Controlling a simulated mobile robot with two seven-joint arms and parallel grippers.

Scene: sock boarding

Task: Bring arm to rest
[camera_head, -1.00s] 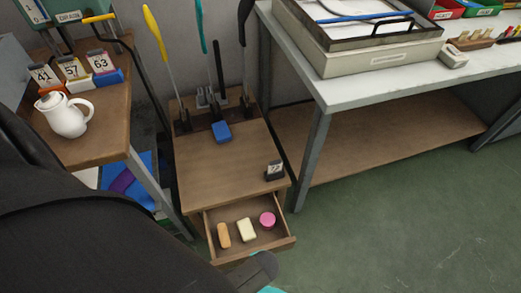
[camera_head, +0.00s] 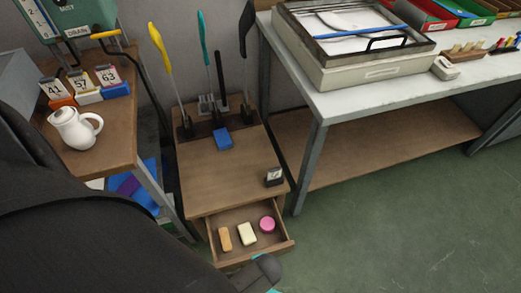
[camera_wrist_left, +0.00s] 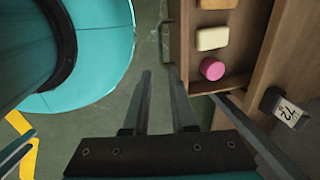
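My left arm (camera_head: 110,225) crosses the lower left of the head view, with a dark grey part of it near the open drawer's front. The fingers of my left gripper (camera_wrist_left: 157,75) show in the left wrist view. They stand apart with only green floor seen between them, so the gripper is open and empty. It is beside the drawer (camera_wrist_left: 187,40), on the picture's left of it, apparently touching nothing. My right gripper is in neither view.
The pulled-out drawer holds an orange bar (camera_head: 225,239), a cream bar (camera_head: 247,233) and a pink round piece (camera_head: 267,224). A small wooden cabinet (camera_head: 215,180) bears a blue block (camera_head: 223,139). A white jug (camera_head: 75,128) stands on the left table. Green floor (camera_head: 400,230) is clear at right.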

